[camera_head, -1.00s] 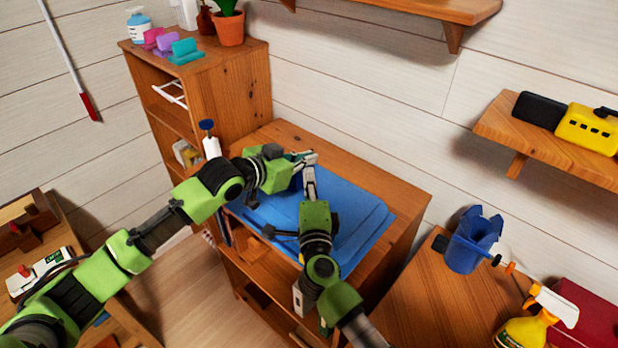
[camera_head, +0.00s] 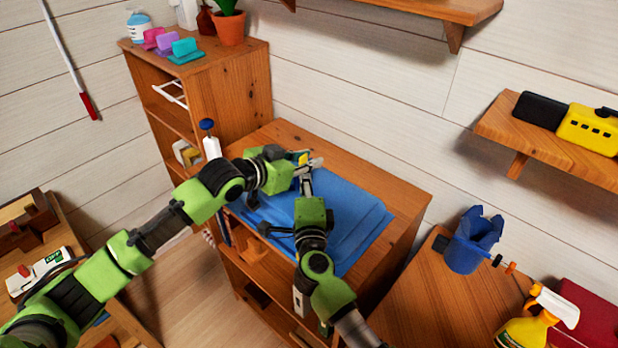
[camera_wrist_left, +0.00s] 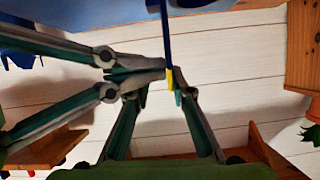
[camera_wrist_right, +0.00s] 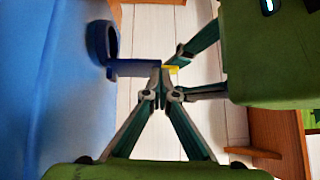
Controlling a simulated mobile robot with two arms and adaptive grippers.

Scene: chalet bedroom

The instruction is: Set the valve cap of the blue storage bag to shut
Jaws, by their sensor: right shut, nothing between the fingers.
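The blue storage bag (camera_head: 360,225) lies flat on top of the wooden cabinet. In the right wrist view, its valve shows as a dark blue ring (camera_wrist_right: 103,43), with a blue cap strip (camera_wrist_right: 135,68) standing out from the bag and ending in a yellow tip (camera_wrist_right: 171,70). My right gripper (camera_wrist_right: 158,88) is shut and empty, its fingertips right beside the strip. In the head view, both grippers hide the valve.
The cabinet (camera_head: 408,195) stands against the plank wall. A taller shelf (camera_head: 235,85) with a potted plant (camera_head: 230,28) is behind it. A blue holder (camera_head: 472,242) and a spray bottle (camera_head: 530,325) stand on the table at right.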

